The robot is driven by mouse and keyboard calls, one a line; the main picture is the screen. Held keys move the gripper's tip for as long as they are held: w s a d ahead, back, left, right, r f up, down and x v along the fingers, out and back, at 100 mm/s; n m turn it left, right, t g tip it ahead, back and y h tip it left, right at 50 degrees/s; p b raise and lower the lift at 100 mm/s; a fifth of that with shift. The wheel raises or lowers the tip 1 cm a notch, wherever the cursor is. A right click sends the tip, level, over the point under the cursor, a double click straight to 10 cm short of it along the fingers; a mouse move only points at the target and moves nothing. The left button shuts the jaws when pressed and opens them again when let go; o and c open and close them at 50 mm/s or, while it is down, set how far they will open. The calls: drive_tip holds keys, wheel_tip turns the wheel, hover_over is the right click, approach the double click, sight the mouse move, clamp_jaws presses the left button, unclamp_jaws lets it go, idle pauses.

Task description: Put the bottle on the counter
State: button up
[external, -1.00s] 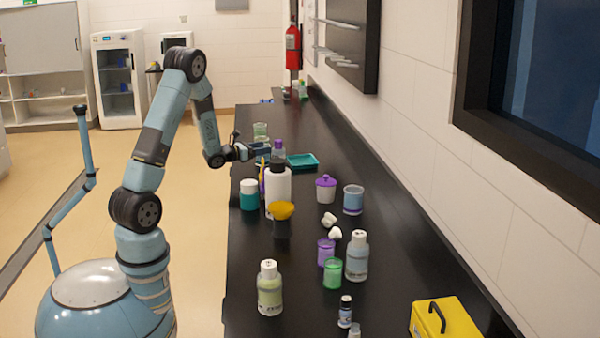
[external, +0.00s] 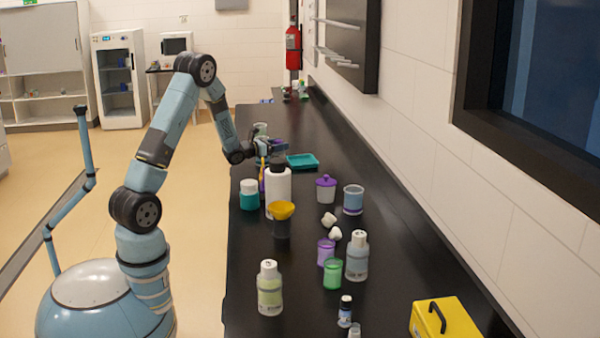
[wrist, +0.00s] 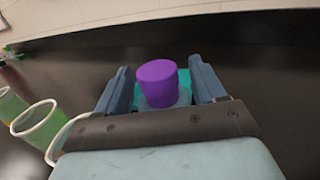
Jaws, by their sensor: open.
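A bottle with a purple cap (wrist: 158,84) stands between the two fingers of my gripper (wrist: 162,74) in the wrist view. Its pale body shows only partly below the cap. The fingers are open, one on each side, with a narrow gap visible beside the cap. In the external view my gripper (external: 272,147) is low over the far part of the black counter (external: 340,140) and mostly covers the bottle. The bottle's base is hidden, so I cannot tell its contact with the counter.
A white bottle with a black cap (external: 278,190), a teal jar (external: 249,196) and a purple-lidded jar (external: 326,190) stand nearer. Clear cups (wrist: 38,124) are at left in the wrist view.

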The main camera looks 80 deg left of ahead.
drive_tip(key=shift+c, duration=0.2)
clamp_jaws()
idle(0.3)
